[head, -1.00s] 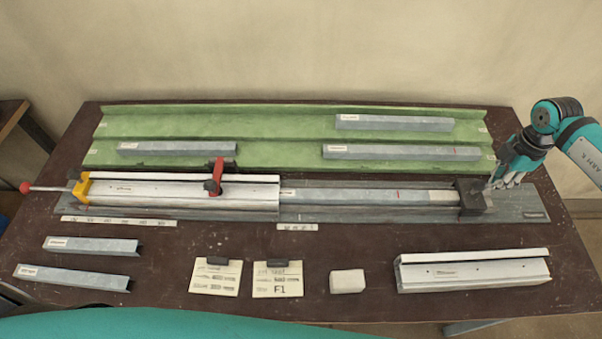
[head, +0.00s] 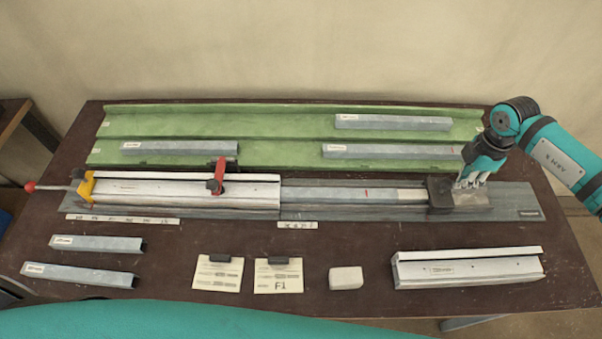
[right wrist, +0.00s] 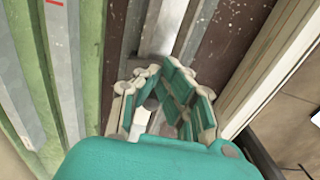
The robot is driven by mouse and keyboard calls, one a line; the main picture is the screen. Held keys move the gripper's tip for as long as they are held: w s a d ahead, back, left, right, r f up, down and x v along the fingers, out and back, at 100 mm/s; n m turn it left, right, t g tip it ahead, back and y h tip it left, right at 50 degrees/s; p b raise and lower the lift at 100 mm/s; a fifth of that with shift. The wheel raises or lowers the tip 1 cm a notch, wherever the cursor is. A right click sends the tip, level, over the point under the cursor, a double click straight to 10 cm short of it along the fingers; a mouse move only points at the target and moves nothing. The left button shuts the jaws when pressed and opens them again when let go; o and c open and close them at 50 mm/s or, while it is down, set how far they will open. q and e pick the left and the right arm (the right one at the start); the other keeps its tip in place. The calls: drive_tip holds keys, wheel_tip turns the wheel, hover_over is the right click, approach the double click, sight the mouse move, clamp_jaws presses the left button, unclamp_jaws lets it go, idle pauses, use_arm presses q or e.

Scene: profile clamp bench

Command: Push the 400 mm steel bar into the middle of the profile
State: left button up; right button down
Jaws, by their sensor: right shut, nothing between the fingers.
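The steel bar (head: 340,194) is grey with a red mark and lies along the jig base (head: 500,212). Its left part is inside the white profile (head: 150,193), so its left end is hidden. A dark block (head: 440,194) stands at the bar's right end. My right gripper (head: 466,184) is shut and empty, low over the base just right of the block; I cannot tell for certain if they touch. Its fingers also show in the right wrist view (right wrist: 165,105). A red clamp (head: 216,176) sits on the profile. My left gripper is not in view.
A green tray (head: 270,127) with several grey bars lies behind the jig. A yellow end piece (head: 86,187) with a red-knobbed rod (head: 45,187) is at the left. In front are two short bars, two cards (head: 278,276), a pale block (head: 346,278) and another white profile (head: 467,268).

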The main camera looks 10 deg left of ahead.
drive_tip(key=p, duration=0.1)
hover_over(419, 194)
drive_tip(key=shift+s+a+p, duration=0.15)
drive_tip(key=shift+s+a, duration=0.05)
drive_tip(key=shift+a, duration=1.15)
drive_tip(key=shift+s+a+p, duration=0.1)
drive_tip(key=shift+s+a, duration=0.05)
drive_tip(key=shift+a, duration=1.15)
drive_tip(key=shift+s+a+p, duration=0.15)
drive_tip(key=shift+s+a, duration=0.05)
drive_tip(key=shift+a, duration=1.15)
drive_tip(key=shift+s+a+b, duration=0.1)
drive_tip(key=shift+s+a, duration=0.1)
drive_tip(key=shift+a, duration=1.15)
drive_tip(key=shift+s+a+b, duration=0.1)
drive_tip(key=shift+s+a, duration=0.05)
drive_tip(key=shift+a, duration=1.15)
drive_tip(key=shift+s+a+b, duration=0.1)
drive_tip(key=shift+s+a, duration=0.1)
drive_tip(key=shift+a, duration=1.15)
drive_tip(key=shift+s+a+b, duration=0.2)
drive_tip(key=shift+a+b, duration=0.1)
drive_tip(key=shift+a, duration=1.15)
drive_tip(key=shift+s+a+b, duration=0.15)
drive_tip(key=shift+a+b, duration=0.1)
drive_tip(key=shift+a, duration=1.15)
drive_tip(key=shift+s+a+b, duration=0.2)
drive_tip(key=shift+a+b, duration=0.1)
drive_tip(key=shift+a, duration=1.6)
drive_tip(key=shift+d, duration=0.1)
